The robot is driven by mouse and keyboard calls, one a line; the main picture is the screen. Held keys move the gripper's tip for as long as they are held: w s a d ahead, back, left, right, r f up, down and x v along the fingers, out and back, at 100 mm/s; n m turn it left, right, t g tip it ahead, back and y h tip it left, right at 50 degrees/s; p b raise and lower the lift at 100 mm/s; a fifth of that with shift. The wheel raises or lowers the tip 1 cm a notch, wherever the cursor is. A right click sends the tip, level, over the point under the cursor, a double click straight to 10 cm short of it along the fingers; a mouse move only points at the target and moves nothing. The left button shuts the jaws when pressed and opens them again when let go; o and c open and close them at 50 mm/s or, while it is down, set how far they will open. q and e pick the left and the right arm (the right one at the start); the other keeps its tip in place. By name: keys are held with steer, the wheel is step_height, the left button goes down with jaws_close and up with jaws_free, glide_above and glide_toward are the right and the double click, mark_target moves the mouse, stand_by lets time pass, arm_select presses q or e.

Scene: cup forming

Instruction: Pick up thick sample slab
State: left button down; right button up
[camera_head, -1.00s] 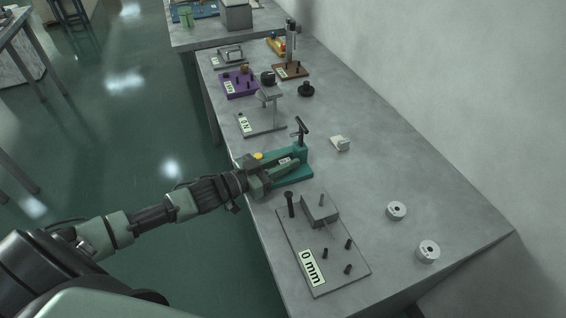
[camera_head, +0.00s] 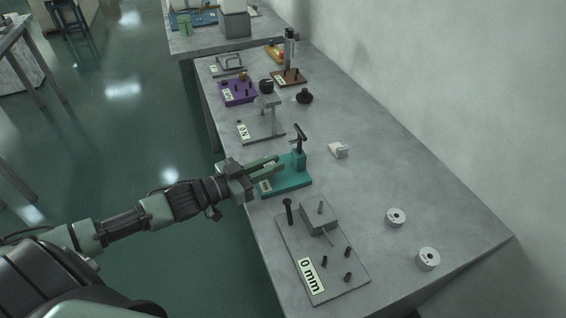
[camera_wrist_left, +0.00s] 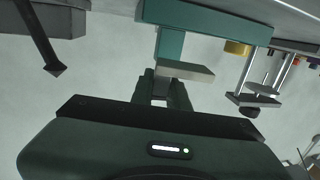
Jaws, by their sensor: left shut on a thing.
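My left gripper (camera_head: 281,164) reaches in from the left over the teal fixture (camera_head: 293,181) at the table's left edge. In the left wrist view its dark fingers (camera_wrist_left: 164,80) are shut on a pale, flat slab (camera_wrist_left: 187,71), which sticks out sideways from the fingertips. The slab is close to the teal fixture's post (camera_wrist_left: 171,44); I cannot tell whether they touch. The slab cannot be made out in the head view. My right gripper is not in view.
A grey plate marked 0 mm (camera_head: 335,289) with a block and pegs lies nearer. A grey stand (camera_head: 262,130) is farther along. A small white block (camera_head: 339,150) and two white discs (camera_head: 396,217) (camera_head: 428,259) lie right.

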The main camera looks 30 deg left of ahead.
arm_select(q)
steer(key=f+p+v, duration=0.1)
steer(key=p+v, duration=0.1)
steer(key=v, duration=1.2)
steer(key=s+d+n+y, duration=0.1)
steer(key=d, duration=0.3)
steer(key=s+d+n+t+y, duration=0.1)
steer(key=d+y, duration=0.1)
steer(key=d, duration=0.3)
steer(key=s+d+n+t+y, duration=0.1)
steer(key=s+d+y, duration=0.1)
steer(key=d, duration=0.2)
steer(key=shift+s+d+r+n, duration=0.1)
steer(key=shift+d+r+n, duration=0.1)
steer(key=shift+d+n, duration=0.2)
steer(key=shift+w+d+r+n+y, duration=0.15)
steer(key=shift+d+r+n+y, duration=0.2)
steer(key=shift+r+y, duration=0.4)
steer(key=shift+w+d+r+n+y, duration=0.25)
steer(key=shift+r+n+y, duration=0.2)
steer(key=shift+r, duration=0.65)
steer(key=shift+w+d+r+n+y, duration=0.1)
steer(key=shift+d+r+n+y, duration=0.25)
steer(key=shift+r+y, duration=0.4)
steer(key=shift+r, duration=0.15)
